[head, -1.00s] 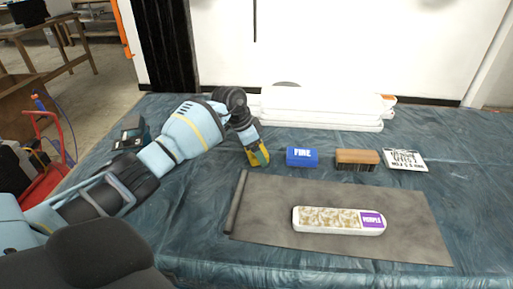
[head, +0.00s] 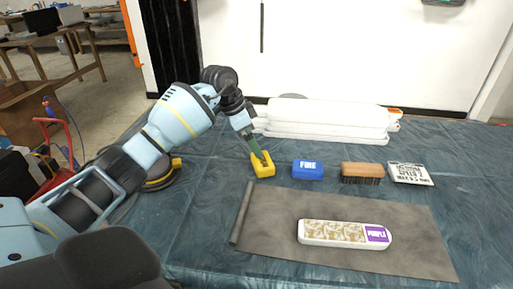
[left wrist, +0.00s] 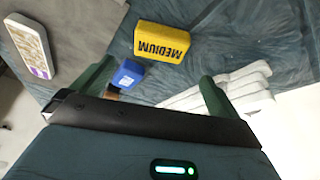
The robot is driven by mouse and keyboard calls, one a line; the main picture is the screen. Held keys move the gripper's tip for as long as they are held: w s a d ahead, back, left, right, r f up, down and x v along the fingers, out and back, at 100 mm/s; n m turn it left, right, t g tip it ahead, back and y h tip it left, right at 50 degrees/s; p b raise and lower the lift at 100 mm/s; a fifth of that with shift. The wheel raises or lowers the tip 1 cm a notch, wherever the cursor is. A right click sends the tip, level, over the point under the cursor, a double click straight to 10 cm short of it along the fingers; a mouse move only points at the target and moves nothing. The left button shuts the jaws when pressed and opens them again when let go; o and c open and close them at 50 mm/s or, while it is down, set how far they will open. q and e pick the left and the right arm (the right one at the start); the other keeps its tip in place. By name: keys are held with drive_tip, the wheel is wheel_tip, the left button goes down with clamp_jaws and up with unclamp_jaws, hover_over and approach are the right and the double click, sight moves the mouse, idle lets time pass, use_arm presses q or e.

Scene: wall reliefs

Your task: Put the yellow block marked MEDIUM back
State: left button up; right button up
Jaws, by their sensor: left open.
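The yellow block marked MEDIUM (head: 263,168) rests on the blue cloth of the table, left of the blue block marked FINE (head: 308,170). In the left wrist view the yellow block (left wrist: 162,42) shows its black lettering, just beyond my fingertips. My left gripper (head: 258,153) is open right above the yellow block; in the wrist view its green fingers (left wrist: 156,75) stand wide apart with nothing gripped between them. Whether a finger still touches the block I cannot tell. My right gripper is not in view.
Right of the blue block are a wooden brush (head: 362,170) and a printed card (head: 410,173). Folded white sheets (head: 325,112) are stacked behind. The cloth between block and mat is clear.

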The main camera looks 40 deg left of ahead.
use_arm(q)
drive_tip(key=shift+v, duration=1.05)
